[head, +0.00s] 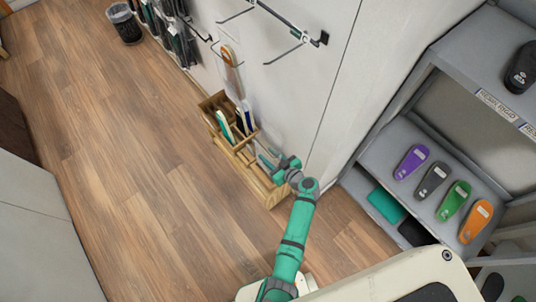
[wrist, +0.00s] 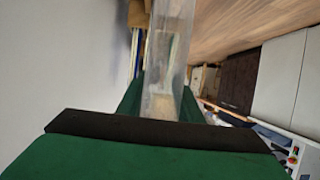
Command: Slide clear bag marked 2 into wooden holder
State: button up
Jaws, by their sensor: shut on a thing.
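The wooden holder (head: 264,184) stands on the floor against the wall, with several compartments. Insoles (head: 224,126) stand upright in its far part. My gripper (head: 268,160) is over the near part of the holder in the head view. In the wrist view, my gripper (wrist: 160,108) is shut on a clear bag (wrist: 172,50), which stretches away from the fingers. The held bag is hard to make out in the head view, and I cannot read any mark on it. Whether its far end is inside a compartment cannot be told.
An orange insole (head: 228,55) in clear wrapping is upright by the wall behind the holder. Wall hooks (head: 284,32) jut out above. A grey shelf (head: 395,140) with coloured insoles stands at the right. The wooden floor (head: 120,150) to the left is clear.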

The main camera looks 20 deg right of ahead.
jog(key=shift+f, duration=4.55)
jog(key=o, duration=1.1)
jog(key=shift+s, duration=0.1)
jog(key=v, duration=1)
jog(key=shift+s+r, duration=0.2)
jog(key=shift+s, duration=0.1)
jog(key=shift+d, duration=0.1)
